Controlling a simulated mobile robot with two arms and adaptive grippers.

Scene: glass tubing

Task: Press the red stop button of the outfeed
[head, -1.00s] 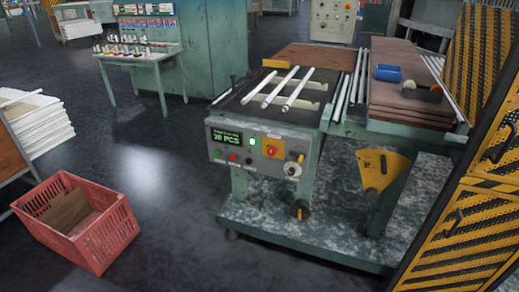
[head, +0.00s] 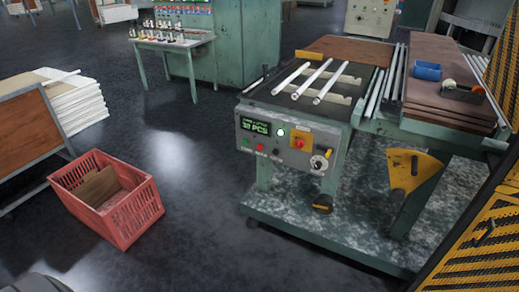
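The outfeed (head: 310,105) is a green machine table in the middle of the head view, with a grey control panel (head: 270,158) on its front. A small red button (head: 259,147) sits low on the panel, beside a green button (head: 246,142) and below a green-lit counter display (head: 255,126). A red knob on a yellow plate (head: 300,135) is further right on the panel. Several white glass tubes (head: 312,73) lie on the outfeed's top. Neither of my grippers is in view.
A red crate (head: 140,217) with cardboard inside stands on the floor at the left. A yellow-black striped barrier (head: 480,235) stands at the right. A yellow plate (head: 408,170) hangs beneath the adjoining bench. The dark floor in front of the panel's left side is clear.

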